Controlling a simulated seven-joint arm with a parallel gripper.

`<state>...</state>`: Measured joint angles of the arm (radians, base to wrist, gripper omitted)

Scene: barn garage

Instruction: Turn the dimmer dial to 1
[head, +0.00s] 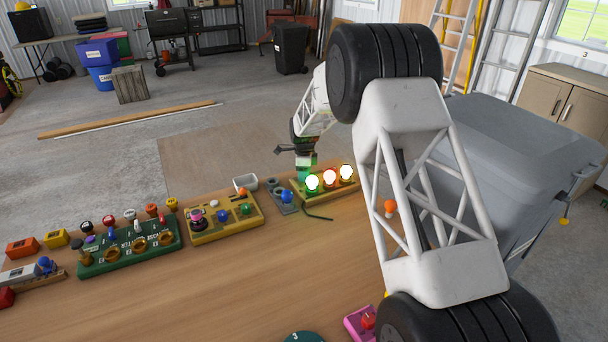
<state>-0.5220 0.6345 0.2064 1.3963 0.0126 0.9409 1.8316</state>
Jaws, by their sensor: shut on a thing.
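A yellow board (328,194) stands near the far edge of the wooden table, with three lit bulbs. My gripper (305,168) points down at the board's back left end, just behind the green bulb. It is shut on what seems to be the dimmer dial. The dial and its markings are hidden by the gripper and bulbs, so its setting cannot be read.
Left of the board are a small grey holder with a blue knob (287,197), a white bin (245,183), a yellow panel (224,226) and a green panel (129,252). A dark bent rod (319,216) lies in front. The table's front middle is mostly clear.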

